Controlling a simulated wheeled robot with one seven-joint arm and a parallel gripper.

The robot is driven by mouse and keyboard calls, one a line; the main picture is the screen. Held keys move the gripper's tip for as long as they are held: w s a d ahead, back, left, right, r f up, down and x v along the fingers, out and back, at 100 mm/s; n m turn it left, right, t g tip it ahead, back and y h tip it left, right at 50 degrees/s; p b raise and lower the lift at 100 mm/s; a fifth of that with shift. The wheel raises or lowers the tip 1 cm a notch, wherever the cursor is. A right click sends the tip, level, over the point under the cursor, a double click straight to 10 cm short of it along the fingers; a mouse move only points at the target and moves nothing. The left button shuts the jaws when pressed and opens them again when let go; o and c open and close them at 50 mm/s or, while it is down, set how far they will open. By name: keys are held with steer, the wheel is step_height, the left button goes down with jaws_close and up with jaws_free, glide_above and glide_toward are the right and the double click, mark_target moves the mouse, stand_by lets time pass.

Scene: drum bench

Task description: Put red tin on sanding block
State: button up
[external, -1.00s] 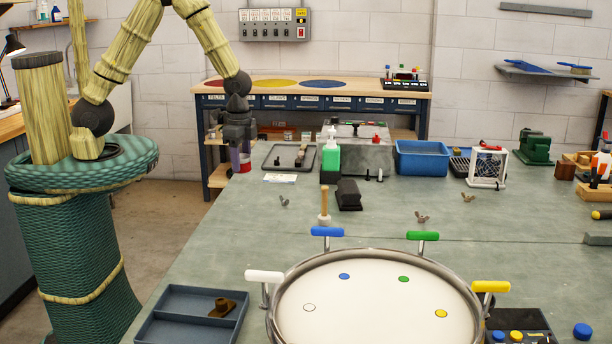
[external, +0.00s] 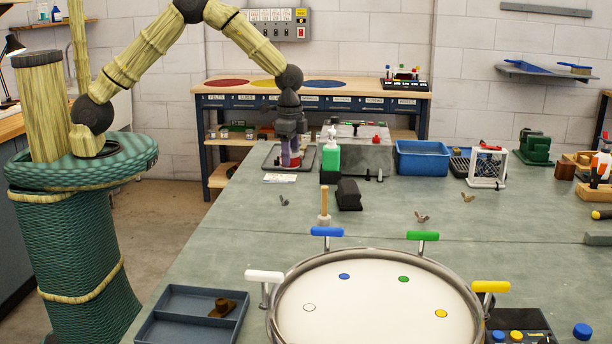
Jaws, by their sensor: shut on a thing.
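My gripper (external: 290,150) is shut on the red tin (external: 291,164), a small red and pale can low between the fingers. It is over the shallow dark tray (external: 270,163) at the far left of the bench. Whether the tin touches anything below is too small to tell. A small block in this tray, seen earlier, is now hidden behind the gripper and tin. A dark block (external: 348,194) lies on the bench nearer the camera. I cannot tell which of these two is the sanding block.
A green bottle (external: 330,158) stands close to the right of my gripper, before a grey metal box (external: 362,156). A blue bin (external: 422,158) is farther right. A white card (external: 280,178) lies in front of the tray. A mallet (external: 324,207) stands nearer.

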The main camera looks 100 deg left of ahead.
steer(key=w+r+p, duration=0.1)
steer(key=w+r, duration=0.3)
steer(key=w, duration=1.2)
steer(key=shift+w+d+n, duration=0.25)
steer(key=shift+d+n, duration=0.05)
steer(key=shift+d, duration=0.15)
steer(key=p, duration=0.2)
glide_above(349, 190)
steer(key=shift+d+f, duration=0.1)
steer(key=shift+f, duration=3)
steer(key=shift+f+p, duration=0.35)
steer(key=shift+f, duration=1.55)
steer(key=shift+f, duration=0.1)
